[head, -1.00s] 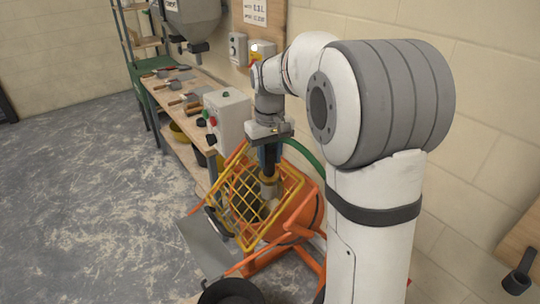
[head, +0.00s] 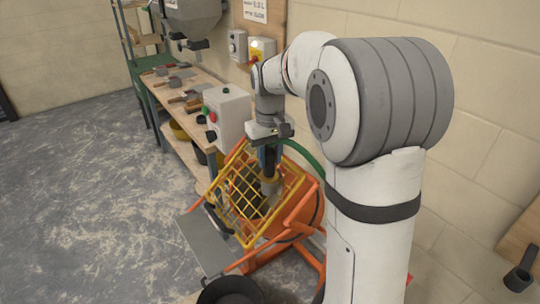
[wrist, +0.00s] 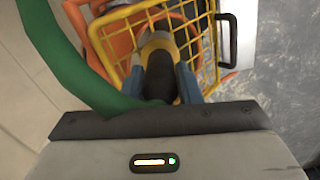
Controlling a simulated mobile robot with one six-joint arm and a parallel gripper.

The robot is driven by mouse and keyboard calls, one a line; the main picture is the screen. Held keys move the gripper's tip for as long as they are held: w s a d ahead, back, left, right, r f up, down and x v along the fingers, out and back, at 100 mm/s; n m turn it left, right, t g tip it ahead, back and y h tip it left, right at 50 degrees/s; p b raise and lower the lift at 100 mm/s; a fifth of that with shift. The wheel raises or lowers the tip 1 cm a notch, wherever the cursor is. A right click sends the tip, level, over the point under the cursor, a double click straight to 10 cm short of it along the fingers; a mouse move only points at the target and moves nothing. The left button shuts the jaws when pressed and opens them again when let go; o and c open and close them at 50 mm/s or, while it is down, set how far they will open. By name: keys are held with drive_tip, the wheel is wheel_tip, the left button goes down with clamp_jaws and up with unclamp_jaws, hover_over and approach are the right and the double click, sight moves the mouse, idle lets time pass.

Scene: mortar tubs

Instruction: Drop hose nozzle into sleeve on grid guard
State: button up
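My gripper (head: 268,160) points down over the upper right part of the yellow grid guard (head: 225,205). Its blue fingers (wrist: 160,82) are closed on both sides of the dark hose nozzle (wrist: 160,72). The green hose (wrist: 62,50) curves in from the left in the wrist view and meets the nozzle. Below the fingers, a yellow collar and a grey cylindrical part show in the head view, close to the bars. The sleeve cannot be clearly told apart there, so I cannot tell whether the nozzle tip is inside it.
The tilted guard covers the orange mixer (head: 305,215). A grey control box (head: 227,115) with buttons stands just behind it on the wooden bench (head: 180,92), which carries several tools. A black tub (head: 230,291) stands in front. The wall is close on the right; open floor lies left.

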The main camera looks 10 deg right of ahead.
drive_tip(key=o, duration=0.5)
wheel_tip(320, 180, up, 8)
drive_tip(key=shift+f+b, duration=0.1)
drive_tip(key=shift+b, duration=0.3)
drive_tip(key=s+f+t, duration=0.1)
drive_tip(key=s+f, duration=0.2)
drive_tip(key=s, duration=0.5)
drive_tip(key=s+f+m+t, duration=0.1)
drive_tip(key=s+f, duration=0.2)
drive_tip(key=s, duration=0.4)
drive_tip(key=s+f+m+t, duration=0.1)
drive_tip(key=s+f, duration=0.2)
drive_tip(key=s, duration=0.5)
drive_tip(key=shift+s, duration=0.35)
